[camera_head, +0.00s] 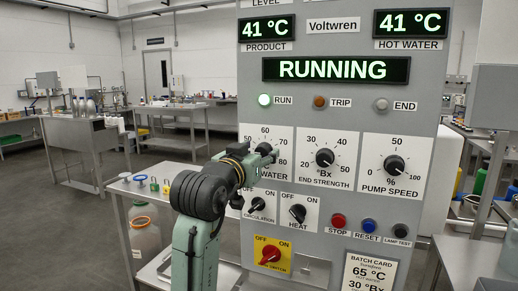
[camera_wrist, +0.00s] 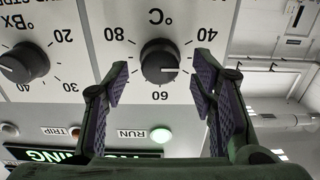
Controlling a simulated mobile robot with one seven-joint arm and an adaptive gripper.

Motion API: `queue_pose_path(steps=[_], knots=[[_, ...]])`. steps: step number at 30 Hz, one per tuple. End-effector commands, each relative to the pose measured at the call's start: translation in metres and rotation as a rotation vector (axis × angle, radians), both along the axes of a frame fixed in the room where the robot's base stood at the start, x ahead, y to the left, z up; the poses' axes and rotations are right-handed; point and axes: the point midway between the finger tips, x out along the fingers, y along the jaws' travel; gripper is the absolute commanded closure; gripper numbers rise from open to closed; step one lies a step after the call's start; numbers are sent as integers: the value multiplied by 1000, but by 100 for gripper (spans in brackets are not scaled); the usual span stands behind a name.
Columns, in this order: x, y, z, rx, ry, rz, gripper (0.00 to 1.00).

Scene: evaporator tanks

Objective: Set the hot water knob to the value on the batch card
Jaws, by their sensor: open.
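The hot water knob (camera_wrist: 158,62) is black and round, in the wrist view, which is upside down. Its white pointer line points right in that view, between 40 and 60 on the dial. My gripper (camera_wrist: 160,82) is open, one finger on each side of the knob with a gap on both sides. The batch card (camera_head: 370,275) at the lower panel reads 65 °C and 30 °Bx. The hot water display (camera_head: 411,23) reads 41 °C.
The end strength knob (camera_head: 325,158) and pump speed knob (camera_head: 393,164) sit to the right. Below are the circulation switch (camera_head: 259,201), heat switch (camera_head: 298,213), red-and-yellow switch (camera_head: 270,254) and a red stop button (camera_head: 339,221). The green run lamp (camera_head: 264,100) is lit.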

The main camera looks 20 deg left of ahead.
Motion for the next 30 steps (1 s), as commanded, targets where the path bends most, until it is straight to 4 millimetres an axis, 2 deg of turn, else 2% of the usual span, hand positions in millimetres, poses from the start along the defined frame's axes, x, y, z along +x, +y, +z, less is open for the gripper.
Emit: queue_pose_path(steps=[10, 30], knots=[[4, 0, -1, 1, 0, 1, 49], [4, 0, 0, 0, -1, 1, 94]])
